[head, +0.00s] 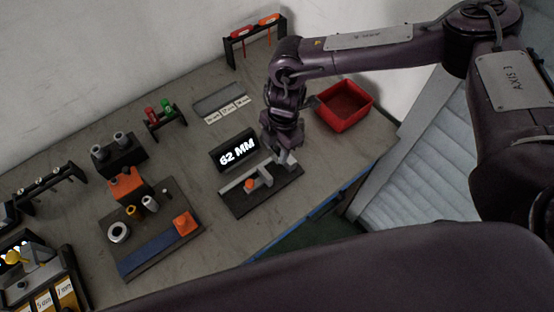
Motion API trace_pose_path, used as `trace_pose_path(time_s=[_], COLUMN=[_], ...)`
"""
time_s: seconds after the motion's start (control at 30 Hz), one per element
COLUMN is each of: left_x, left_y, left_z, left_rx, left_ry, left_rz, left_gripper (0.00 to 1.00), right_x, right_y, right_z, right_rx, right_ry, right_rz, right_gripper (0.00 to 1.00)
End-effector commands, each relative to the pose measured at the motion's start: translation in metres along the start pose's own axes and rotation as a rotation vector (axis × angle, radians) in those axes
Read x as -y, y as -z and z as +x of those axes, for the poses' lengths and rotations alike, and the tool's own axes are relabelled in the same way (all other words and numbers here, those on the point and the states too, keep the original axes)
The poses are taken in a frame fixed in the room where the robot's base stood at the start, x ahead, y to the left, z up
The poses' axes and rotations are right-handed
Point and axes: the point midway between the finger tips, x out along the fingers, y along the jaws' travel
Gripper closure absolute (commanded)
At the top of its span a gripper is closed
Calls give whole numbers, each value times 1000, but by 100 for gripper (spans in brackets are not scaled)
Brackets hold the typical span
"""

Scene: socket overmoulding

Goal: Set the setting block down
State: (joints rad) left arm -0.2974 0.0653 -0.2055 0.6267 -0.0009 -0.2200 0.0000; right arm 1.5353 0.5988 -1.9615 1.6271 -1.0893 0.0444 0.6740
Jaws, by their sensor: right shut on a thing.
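My right gripper (283,155) points down over the right end of a dark gauge base (262,198) with a grey bar (245,177) and an orange knob (250,185). It is shut on a small grey piece, which I take to be the setting block; the fingers and wrist hide most of it. I cannot tell whether the piece touches the base. A black display (234,150) reading "62 MM" stands just behind the base. My left gripper is not in view.
A grey rack with white labels (226,109) lies behind the display. A red bin (344,105) stands right of my gripper. A dark board (150,230) with a blue strip, rings and orange blocks lies to the left. Bare table shows between the board and the gauge.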

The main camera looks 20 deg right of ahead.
Motion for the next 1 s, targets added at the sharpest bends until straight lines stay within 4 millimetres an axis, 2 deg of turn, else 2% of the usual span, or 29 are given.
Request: trace_pose_path(time_s=[0.1,0.33,0.53,0.97,1.0], left_x=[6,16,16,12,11], left_y=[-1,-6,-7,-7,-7], left_z=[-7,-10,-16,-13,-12], left_rx=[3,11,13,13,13], left_ry=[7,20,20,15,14], left_rz=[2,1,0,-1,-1], left_gripper=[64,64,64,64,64], right_x=[0,-1,-1,-1,-1], right_y=[-2,-5,-8,-10,-10], right_z=[20,41,70,80,81], right_rx=[1,0,0,-1,0], right_ry=[0,0,0,-2,-1], right_rz=[0,1,2,2,1], right_gripper=[97,97,97,97,63])
